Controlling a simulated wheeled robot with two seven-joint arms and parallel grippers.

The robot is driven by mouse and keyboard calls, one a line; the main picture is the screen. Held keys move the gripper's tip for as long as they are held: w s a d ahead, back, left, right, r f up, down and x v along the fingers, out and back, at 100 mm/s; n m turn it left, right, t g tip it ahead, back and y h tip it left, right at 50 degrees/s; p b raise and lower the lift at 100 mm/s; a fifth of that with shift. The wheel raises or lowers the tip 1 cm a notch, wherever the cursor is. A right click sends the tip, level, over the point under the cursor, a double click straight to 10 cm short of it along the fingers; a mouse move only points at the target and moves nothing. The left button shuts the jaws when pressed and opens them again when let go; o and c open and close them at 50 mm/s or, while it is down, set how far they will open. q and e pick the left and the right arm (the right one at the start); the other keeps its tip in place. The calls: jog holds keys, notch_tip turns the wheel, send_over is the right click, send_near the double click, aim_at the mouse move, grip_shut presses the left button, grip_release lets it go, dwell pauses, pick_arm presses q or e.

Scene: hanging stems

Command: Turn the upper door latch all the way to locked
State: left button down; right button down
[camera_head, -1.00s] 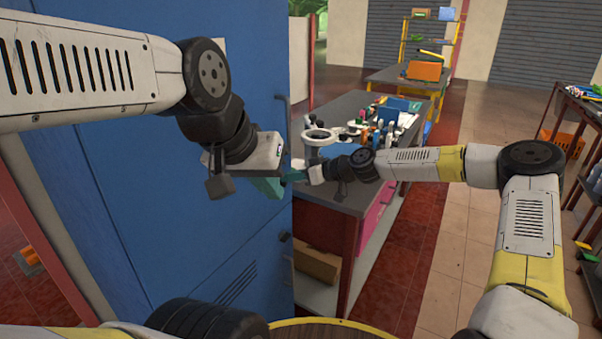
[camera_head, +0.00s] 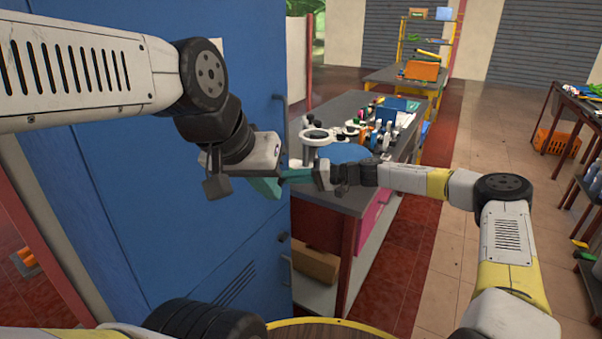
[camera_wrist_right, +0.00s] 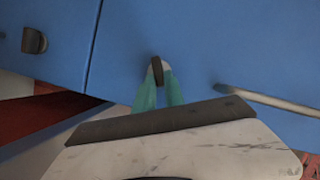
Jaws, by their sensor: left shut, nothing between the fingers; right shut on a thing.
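The upper door latch (camera_wrist_right: 157,69) is a small dark tab on the blue door (camera_head: 110,190). In the right wrist view it stands nearly upright in the picture, between the teal fingertips of my right gripper (camera_wrist_right: 157,80), which is shut on it. In the head view my right gripper (camera_head: 296,176) reaches the door's edge from the right, and the latch is hidden there. My left gripper (camera_head: 268,187) is shut and empty, close beside the right fingers in front of the door. How far the latch is turned is hard to tell.
A lower latch (camera_head: 283,237) sits further down the door and shows at the left of the wrist view (camera_wrist_right: 34,40). A bar handle (camera_head: 283,118) is above, also in the wrist view (camera_wrist_right: 266,99). A cluttered workbench (camera_head: 340,192) stands right behind the door's edge.

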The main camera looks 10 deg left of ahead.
jog(key=m+y, duration=0.1)
jog(key=m, duration=0.1)
jog(key=f+m, duration=0.1)
jog(key=m, duration=0.1)
jog(key=shift+w+d+g+y, duration=0.1)
jog(key=shift+w+g+y, duration=0.1)
jog(key=shift+g+y, duration=0.15)
jog(key=shift+m, duration=0.4)
jog(key=c, duration=1.4)
grip_release()
jog(key=shift+c, duration=0.2)
jog(key=d, duration=0.7)
jog(key=shift+w+d, duration=0.15)
jog(key=shift+d, duration=0.25)
